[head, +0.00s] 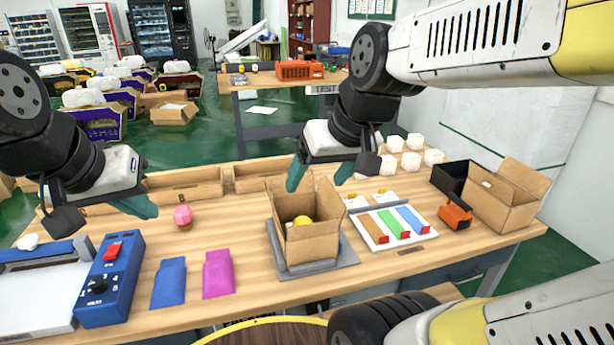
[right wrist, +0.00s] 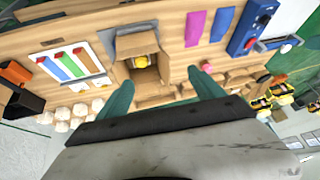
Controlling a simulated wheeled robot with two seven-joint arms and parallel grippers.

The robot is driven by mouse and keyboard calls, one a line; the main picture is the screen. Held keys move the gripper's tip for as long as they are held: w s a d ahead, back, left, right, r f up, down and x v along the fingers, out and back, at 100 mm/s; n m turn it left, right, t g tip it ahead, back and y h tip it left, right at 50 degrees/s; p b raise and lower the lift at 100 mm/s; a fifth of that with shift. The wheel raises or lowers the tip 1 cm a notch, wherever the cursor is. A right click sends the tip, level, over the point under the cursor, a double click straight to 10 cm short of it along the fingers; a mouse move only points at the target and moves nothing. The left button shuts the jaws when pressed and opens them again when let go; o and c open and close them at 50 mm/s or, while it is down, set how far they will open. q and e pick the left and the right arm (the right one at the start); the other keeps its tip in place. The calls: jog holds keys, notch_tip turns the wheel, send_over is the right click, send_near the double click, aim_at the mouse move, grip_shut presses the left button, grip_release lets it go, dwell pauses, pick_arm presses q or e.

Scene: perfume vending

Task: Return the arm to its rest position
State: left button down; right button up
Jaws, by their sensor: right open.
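My right gripper (head: 318,178) is in the head view above the far edge of an open cardboard box (head: 312,245). Its two teal fingers are apart, with nothing between them. In the right wrist view the fingers of my right gripper (right wrist: 160,92) are spread, and the box (right wrist: 125,45) lies beyond them. A yellow object (head: 301,220) sits inside the box; it also shows in the right wrist view (right wrist: 141,61). My left gripper (head: 140,205) hangs over the left part of the table, near a pink round item (head: 183,216). Its fingertips are partly hidden by its own body.
The box stands on a grey plate (head: 345,255). Right of it are a tray with coloured strips (head: 420,235), an orange tape dispenser (head: 455,213) and another open box (head: 505,195). Blue (head: 169,283) and magenta (head: 218,274) pouches and a blue control box (head: 112,280) lie left.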

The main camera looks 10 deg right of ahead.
jog(key=s, duration=0.1)
jog(key=s+m, duration=0.1)
jog(key=shift+s+a+r+t, duration=0.1)
jog(key=shift+s+a+t, duration=0.05)
jog(key=shift+s+t, duration=0.15)
jog(key=shift+c, duration=0.3)
dwell(0.8)
